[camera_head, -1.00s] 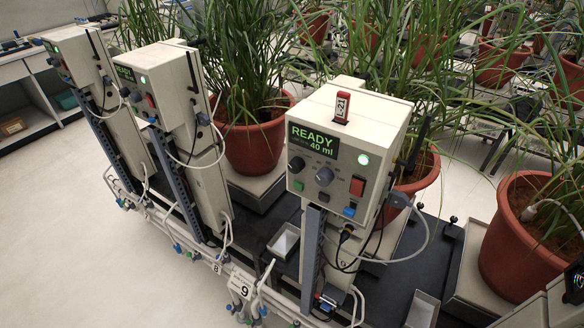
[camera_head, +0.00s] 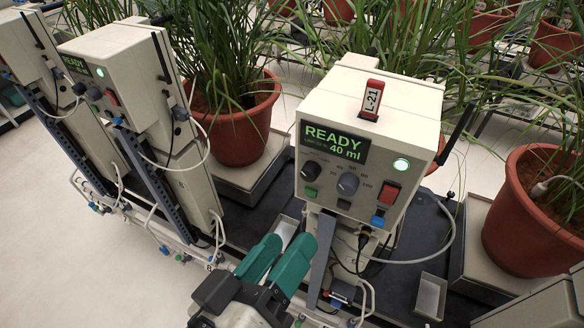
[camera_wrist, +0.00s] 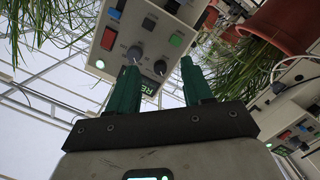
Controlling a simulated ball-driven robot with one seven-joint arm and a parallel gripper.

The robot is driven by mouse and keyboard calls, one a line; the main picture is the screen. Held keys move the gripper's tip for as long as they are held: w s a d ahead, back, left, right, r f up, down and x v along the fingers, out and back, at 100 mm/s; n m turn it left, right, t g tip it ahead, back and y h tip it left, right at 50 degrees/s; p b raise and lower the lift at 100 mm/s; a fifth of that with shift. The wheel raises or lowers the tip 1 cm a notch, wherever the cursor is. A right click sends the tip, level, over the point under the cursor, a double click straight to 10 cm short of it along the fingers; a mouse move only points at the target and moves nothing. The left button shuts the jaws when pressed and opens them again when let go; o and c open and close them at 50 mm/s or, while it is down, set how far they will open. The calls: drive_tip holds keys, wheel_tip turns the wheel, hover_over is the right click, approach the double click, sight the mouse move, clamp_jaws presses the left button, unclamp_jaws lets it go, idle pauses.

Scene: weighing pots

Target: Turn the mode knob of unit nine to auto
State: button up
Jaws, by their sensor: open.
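The unit nearest me (camera_head: 385,110) has a cream box with a screen (camera_head: 335,140) reading READY 40 ml and a red L-21 tag on top. Its front has a larger grey knob (camera_head: 348,184) and a dark knob (camera_head: 312,170); the lettering around them is too small to read. In the wrist view the panel is upside down, with the grey knob (camera_wrist: 134,53) and the dark knob (camera_wrist: 160,67) beyond the fingertips. My gripper (camera_head: 287,245) has green fingers, open and empty, below and left of the panel, apart from the knobs. The wrist view also shows it (camera_wrist: 158,78).
A red button (camera_head: 388,193), green button (camera_head: 310,192) and blue button (camera_head: 378,221) sit close to the knobs. A hose (camera_head: 420,260) loops at the unit's right. Another unit (camera_head: 120,75) and a potted plant (camera_head: 240,120) stand left; another pot (camera_head: 530,230) stands right.

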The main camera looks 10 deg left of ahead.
sight(306, 177)
drive_tip(key=s+a+r+t, duration=0.1)
drive_tip(key=s+a+r, duration=0.1)
drive_tip(key=a+r, duration=0.1)
drive_tip(key=p+x, duration=0.2)
drive_tip(key=x, duration=0.9)
drive_tip(key=shift+c, duration=0.3)
clamp_jaws()
